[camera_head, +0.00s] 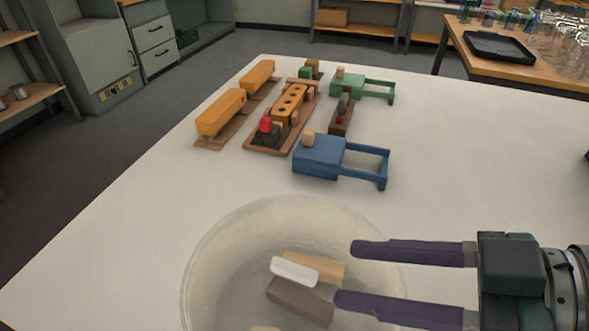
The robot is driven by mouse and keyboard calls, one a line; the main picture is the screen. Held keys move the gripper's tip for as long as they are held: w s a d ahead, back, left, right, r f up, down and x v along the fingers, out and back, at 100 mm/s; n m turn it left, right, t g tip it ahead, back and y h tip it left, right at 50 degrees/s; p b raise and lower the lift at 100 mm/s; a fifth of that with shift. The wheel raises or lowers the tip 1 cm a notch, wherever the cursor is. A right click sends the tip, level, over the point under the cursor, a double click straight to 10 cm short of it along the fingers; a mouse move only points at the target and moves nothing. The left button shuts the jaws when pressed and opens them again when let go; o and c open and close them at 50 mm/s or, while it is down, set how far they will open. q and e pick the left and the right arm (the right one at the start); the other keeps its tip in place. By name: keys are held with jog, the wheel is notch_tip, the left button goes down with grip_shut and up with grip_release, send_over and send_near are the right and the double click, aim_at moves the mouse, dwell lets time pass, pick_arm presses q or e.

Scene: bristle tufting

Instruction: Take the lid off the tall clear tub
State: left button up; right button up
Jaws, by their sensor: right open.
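A round, translucent tub (215,265) stands at the front middle of the white table, cut off by the bottom edge of the picture. Inside show a white block (293,270), a tan block (325,266), a brown block (299,301) and part of a yellowish piece (264,329). I cannot make out a separate lid, so I cannot tell if one lies on the tub. My right gripper (347,274) comes in from the right. Its two dark fingers are apart and overlap the tub's right side in the picture, with nothing seen held. My left gripper is not in view.
Behind the tub stand a blue wooden fixture (322,156), a green fixture (362,87), a brown wooden piece (341,120), a holed orange block on a board (289,104) and orange blocks (221,112) on bases. The white table (110,240) is clear at left.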

aim_at(310, 274)
jog(key=x, duration=0.3)
jog(key=b+x, duration=0.1)
jog(key=x, duration=0.1)
jog(key=shift+s+a+f, duration=0.2)
jog(key=shift+c, duration=0.2)
grip_shut()
